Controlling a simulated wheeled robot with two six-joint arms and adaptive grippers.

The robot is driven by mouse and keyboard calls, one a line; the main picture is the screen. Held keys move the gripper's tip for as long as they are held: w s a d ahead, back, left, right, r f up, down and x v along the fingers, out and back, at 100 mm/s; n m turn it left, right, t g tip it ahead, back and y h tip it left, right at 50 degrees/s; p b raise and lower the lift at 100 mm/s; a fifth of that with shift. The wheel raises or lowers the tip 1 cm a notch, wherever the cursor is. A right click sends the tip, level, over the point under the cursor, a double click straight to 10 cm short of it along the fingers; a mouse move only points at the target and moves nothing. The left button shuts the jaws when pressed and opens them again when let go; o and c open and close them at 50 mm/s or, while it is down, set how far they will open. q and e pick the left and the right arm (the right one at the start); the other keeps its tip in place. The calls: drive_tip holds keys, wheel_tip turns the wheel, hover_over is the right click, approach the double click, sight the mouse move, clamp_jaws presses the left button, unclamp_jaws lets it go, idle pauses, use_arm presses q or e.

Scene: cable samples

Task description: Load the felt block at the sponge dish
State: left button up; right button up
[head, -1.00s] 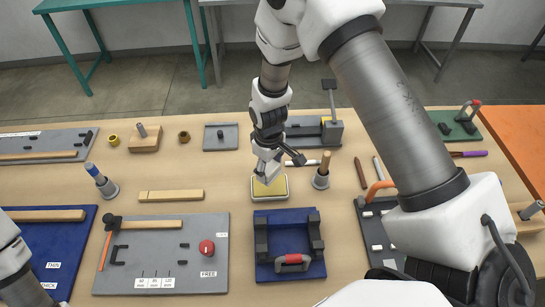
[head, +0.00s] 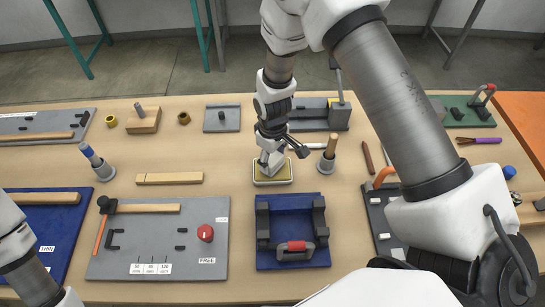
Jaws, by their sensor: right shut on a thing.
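The sponge dish (head: 286,181) is a small pale tray with a yellow pad, on the table near the middle of the head view. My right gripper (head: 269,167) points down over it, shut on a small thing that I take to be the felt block. The block is mostly hidden by the fingers, at or just above the pad; I cannot tell whether it touches. The gripper covers much of the pad. Part of my left arm shows at the lower left, but its gripper is out of view.
A cup with a wooden-handled tool (head: 327,166) stands close right of the dish. A blue fixture with a red-handled clamp (head: 294,248) lies just in front. A wooden bar (head: 170,178) lies to the left, and a grey board (head: 150,250) at front left.

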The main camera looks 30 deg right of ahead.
sight(272, 159)
drive_tip(key=shift+s, duration=0.1)
drive_tip(key=shift+f+b, duration=0.3)
drive_tip(key=shift+f, duration=0.15)
idle(0.4)
idle(0.9)
wheel_tip(272, 159, up, 7)
drive_tip(key=p, duration=0.6)
idle(0.4)
drive_tip(key=shift+a+f, duration=0.1)
